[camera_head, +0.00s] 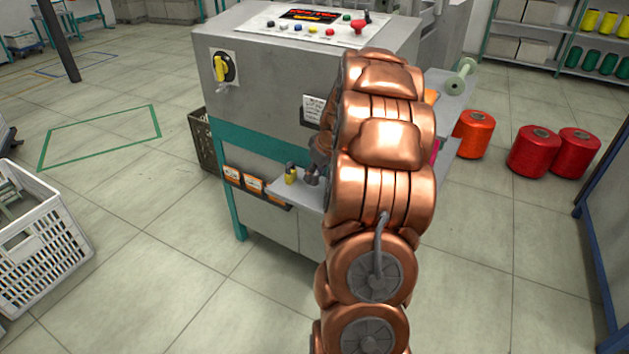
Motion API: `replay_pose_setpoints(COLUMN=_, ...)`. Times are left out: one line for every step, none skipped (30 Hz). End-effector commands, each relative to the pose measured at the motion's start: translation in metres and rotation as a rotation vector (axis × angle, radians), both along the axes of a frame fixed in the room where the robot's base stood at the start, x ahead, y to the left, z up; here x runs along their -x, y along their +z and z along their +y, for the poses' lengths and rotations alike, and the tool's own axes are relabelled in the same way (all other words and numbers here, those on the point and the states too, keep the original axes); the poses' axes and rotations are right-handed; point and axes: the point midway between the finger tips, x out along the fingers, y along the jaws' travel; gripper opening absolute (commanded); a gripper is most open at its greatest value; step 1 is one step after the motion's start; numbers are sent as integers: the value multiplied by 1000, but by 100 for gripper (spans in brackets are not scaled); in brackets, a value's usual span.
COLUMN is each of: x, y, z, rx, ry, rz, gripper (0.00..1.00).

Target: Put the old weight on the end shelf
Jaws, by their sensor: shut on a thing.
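My copper arm fills the middle of the head view and hides most of my gripper (319,153), which shows only as a small dark part at the arm's left edge. It is shut on a small dark grey thing (312,177) that looks like the old weight. This thing is at the small grey shelf (281,185) on the machine's lower side, which looks like the end shelf. I cannot tell whether it touches the shelf. A small yellow and dark piece (291,174) stands on the shelf, just left of it.
The grey machine (262,120) has a control panel (300,22) on top and orange-labelled pockets (253,185) below. A white crate (40,245) stands at left. Orange (474,133) and red (534,150) thread cones stand on the floor at right.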

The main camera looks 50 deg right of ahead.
Motion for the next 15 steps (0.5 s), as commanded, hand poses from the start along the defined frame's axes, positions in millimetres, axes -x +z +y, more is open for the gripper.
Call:
replay_pose_setpoints(x=1, y=-9, z=1, rx=-4, ry=1, rz=3, gripper=0)
replay_pose_setpoints(x=1, y=-14, z=1, rx=-4, ry=2, rz=3, gripper=0)
replay_pose_setpoints(x=1, y=-19, z=1, rx=-4, ry=2, rz=3, gripper=0)
replay_pose_setpoints(x=0, y=-22, z=1, rx=-3, ry=1, rz=2, gripper=0)
replay_pose_setpoints(x=0, y=-25, z=0, rx=-2, ry=0, rz=1, gripper=0)
replay_pose_setpoints(x=0, y=-27, z=0, rx=-1, ry=-1, rz=0, gripper=0)
replay_pose_setpoints(x=0, y=-27, z=0, rx=0, ry=0, rz=0, gripper=0)
replay_pose_setpoints(x=0, y=-27, z=0, rx=0, ry=0, rz=-1, gripper=0)
replay_pose_setpoints(x=0, y=-26, z=0, rx=1, ry=0, rz=-1, gripper=0)
replay_pose_setpoints(x=0, y=-26, z=0, rx=1, ry=0, rz=-1, gripper=0)
replay_pose_setpoints(x=0, y=-26, z=0, rx=1, ry=0, rz=-1, gripper=0)
replay_pose_setpoints(x=0, y=-26, z=0, rx=0, ry=0, rz=-1, gripper=0)
replay_pose_setpoints(x=0, y=-26, z=0, rx=0, ry=0, rz=-1, gripper=0)
replay_pose_setpoints(x=0, y=-27, z=0, rx=0, ry=0, rz=-1, gripper=0)
replay_pose_setpoints(x=0, y=-28, z=0, rx=0, ry=0, rz=0, gripper=0)
